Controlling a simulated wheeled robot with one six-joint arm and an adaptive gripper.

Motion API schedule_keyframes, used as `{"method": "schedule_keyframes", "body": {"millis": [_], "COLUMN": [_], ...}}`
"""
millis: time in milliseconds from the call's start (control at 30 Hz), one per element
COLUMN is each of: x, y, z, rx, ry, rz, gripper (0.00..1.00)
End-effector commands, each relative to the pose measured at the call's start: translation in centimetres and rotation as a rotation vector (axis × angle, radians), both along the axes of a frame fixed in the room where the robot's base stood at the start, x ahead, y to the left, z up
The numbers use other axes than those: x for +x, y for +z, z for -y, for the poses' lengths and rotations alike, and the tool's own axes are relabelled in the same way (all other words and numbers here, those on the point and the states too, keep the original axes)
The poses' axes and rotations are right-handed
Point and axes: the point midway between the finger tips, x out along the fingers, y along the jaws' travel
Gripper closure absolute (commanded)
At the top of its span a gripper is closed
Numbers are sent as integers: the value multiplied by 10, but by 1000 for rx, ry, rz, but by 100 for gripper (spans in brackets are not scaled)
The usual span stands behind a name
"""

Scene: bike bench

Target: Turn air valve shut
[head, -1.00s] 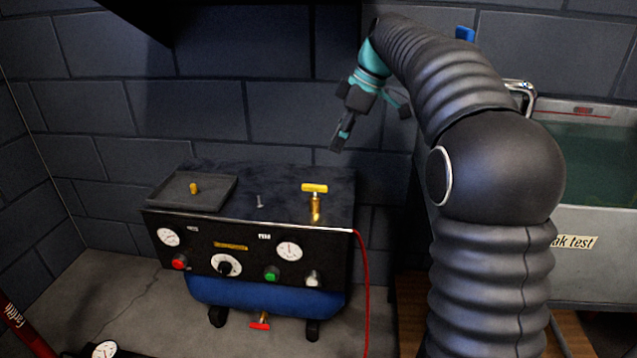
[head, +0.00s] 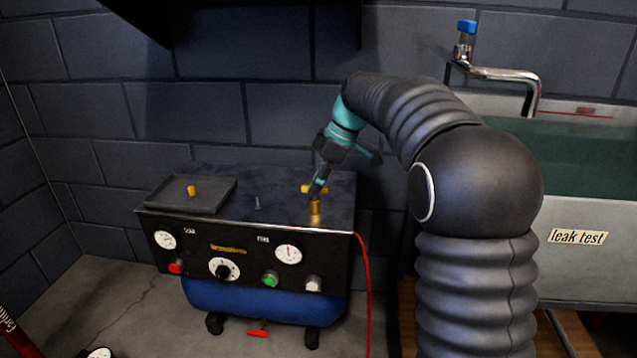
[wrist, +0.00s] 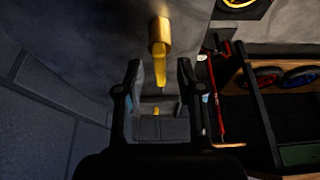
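The air valve is a brass stem (head: 315,207) with a yellow bar handle (head: 307,188), standing upright on top of the compressor cabinet (head: 285,218). My gripper (head: 316,193) is right at the handle and hides part of it in the head view. In the wrist view, my gripper (wrist: 160,72) is open, with its two fingers apart. The yellow handle (wrist: 160,67) shows in the gap between the fingertips, with dark space on both sides. The brass stem (wrist: 160,32) lies just beyond the tips. I cannot tell how deep the handle sits between them.
A shallow dark tray (head: 215,205) with a small yellow piece (head: 191,190) lies left on the cabinet top, and a small bolt (head: 258,203) stands near the middle. A red hose (head: 366,290) hangs at the right. A water tank (head: 585,165) with a tap (head: 510,75) stands at right.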

Motion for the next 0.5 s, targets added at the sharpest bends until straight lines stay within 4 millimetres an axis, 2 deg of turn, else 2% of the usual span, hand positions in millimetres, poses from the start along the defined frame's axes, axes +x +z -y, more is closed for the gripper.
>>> {"method": "schedule_keyframes", "body": {"millis": [100, 167, 267, 500], "x": [0, 0, 0, 0], "y": [0, 0, 0, 0], "z": [0, 0, 0, 0], "rx": [0, 0, 0, 0], "ry": [0, 0, 0, -2], "rz": [0, 0, 0, 0], "gripper": [62, 75, 100, 100]}}
